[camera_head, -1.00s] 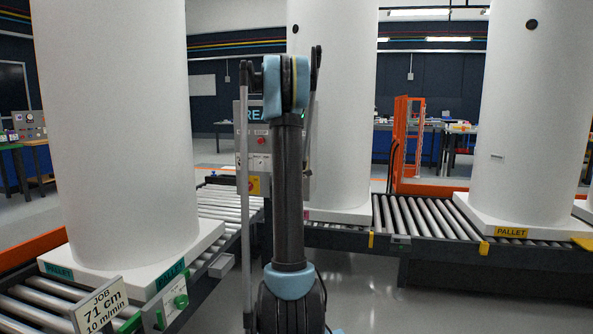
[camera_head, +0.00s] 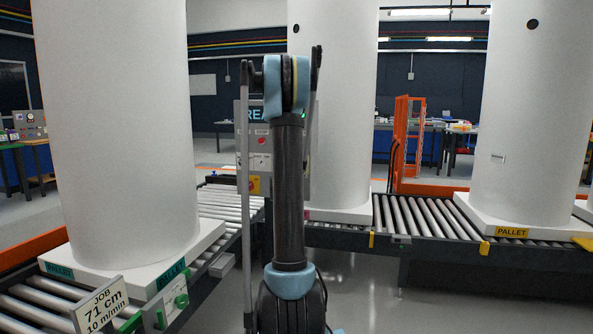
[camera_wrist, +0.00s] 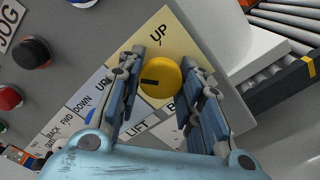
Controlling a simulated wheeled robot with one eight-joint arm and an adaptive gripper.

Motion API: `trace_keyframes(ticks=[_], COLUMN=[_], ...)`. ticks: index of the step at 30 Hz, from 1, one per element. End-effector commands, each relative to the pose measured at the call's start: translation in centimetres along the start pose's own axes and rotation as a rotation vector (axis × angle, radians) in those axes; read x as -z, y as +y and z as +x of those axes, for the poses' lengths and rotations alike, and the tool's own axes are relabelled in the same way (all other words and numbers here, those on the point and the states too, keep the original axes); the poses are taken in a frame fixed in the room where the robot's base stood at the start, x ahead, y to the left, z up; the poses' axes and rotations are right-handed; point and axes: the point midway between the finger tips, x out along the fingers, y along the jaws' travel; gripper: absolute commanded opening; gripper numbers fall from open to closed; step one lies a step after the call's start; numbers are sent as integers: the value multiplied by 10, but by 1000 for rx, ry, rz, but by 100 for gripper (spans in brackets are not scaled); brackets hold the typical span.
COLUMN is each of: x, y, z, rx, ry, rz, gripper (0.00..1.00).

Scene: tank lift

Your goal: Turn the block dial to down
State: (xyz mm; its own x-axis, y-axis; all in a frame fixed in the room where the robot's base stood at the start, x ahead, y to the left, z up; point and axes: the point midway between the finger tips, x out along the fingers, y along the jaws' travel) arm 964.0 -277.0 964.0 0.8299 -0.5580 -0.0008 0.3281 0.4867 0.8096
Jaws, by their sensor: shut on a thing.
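In the wrist view, the block dial (camera_wrist: 162,78) is a round yellow knob with a short black mark at its left side. It sits on a pale yellow plate (camera_wrist: 175,40) with "UP" printed above it; the lower lettering is mostly hidden behind a finger, only a "B" showing. My gripper (camera_wrist: 163,62) has one finger on each side of the knob and is shut on it. In the head view, the grey control panel (camera_head: 243,172) is partly hidden behind my arm, and the dial and fingertips cannot be seen.
Beside the dial is a plate labelled "LIFT" (camera_wrist: 139,130). Black (camera_wrist: 32,52) and red (camera_wrist: 9,97) buttons lie left. A large white tank (camera_head: 120,130) stands on a pallet on the left rollers; other tanks stand behind. A sign (camera_head: 100,308) reads "JOB 71 cm 10 m/min".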

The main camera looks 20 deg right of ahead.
Motion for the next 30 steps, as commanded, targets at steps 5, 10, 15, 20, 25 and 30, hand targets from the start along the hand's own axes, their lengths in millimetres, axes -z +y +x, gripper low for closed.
trace_keyframes(ticks=[5,10,15,20,25,30], x=[-1,-1,-1,-1,-1,-1], y=[-2,-2,-2,-2,-1,-1], z=[0,0,0,0,0,0], rx=[2,2,3,3,2,2], ry=[-2,-3,-3,-3,-3,-2], rz=[-44,-60,-62,-61,-61,-61], gripper=[9,9,9,9,54,54])
